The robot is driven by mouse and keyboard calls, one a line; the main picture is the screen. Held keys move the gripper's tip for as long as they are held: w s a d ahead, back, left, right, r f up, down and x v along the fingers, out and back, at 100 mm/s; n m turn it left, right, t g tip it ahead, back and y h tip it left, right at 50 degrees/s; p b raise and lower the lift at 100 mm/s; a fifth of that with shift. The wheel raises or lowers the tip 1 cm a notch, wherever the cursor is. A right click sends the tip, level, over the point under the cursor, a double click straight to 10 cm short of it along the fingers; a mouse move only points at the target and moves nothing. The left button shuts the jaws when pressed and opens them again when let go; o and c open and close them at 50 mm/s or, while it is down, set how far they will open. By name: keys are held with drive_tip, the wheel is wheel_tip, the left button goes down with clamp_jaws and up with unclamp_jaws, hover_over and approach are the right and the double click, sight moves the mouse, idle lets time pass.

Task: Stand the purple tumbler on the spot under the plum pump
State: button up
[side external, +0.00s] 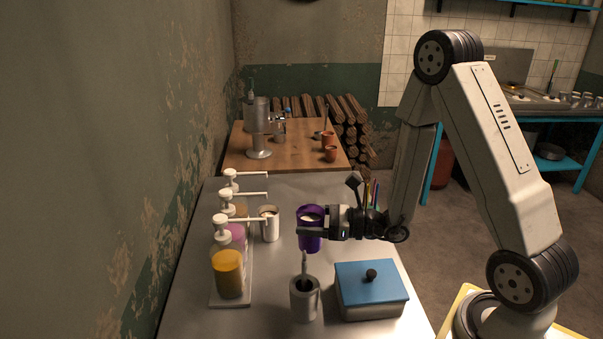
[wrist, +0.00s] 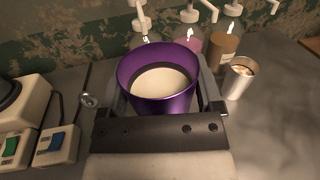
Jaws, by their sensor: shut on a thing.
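The purple tumbler (side external: 310,243) is upright between the fingers of my gripper (side external: 318,231), which is shut on it. In the wrist view the tumbler (wrist: 150,104) holds white liquid. I cannot tell whether its base touches the table. The plum pump bottle (side external: 236,236) stands in the middle of a row, left of the tumbler, with a white pump head and long spout pointing right. Its plum body (wrist: 187,40) is partly hidden behind the tumbler in the wrist view. The tumbler is apart from the pumps; the spot under the plum spout is not clearly visible.
A yellow pump bottle (side external: 228,274) stands in front of the plum one, a brownish one (side external: 240,210) behind. A white cup (side external: 270,228) stands between pumps and tumbler. A grey pot (side external: 305,303) with a utensil and a blue-lidded box (side external: 371,288) stand in front.

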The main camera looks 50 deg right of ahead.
drive_tip(key=w+f, duration=0.9)
drive_tip(key=w, duration=0.3)
drive_tip(key=shift+w, duration=0.35)
drive_tip(key=shift+w+f, duration=0.15)
drive_tip(key=shift+f, duration=0.8)
drive_tip(key=shift+w+f, duration=0.1)
drive_tip(key=shift+f, duration=0.8)
drive_tip(key=shift+f, duration=0.1)
drive_tip(key=o, duration=1.2)
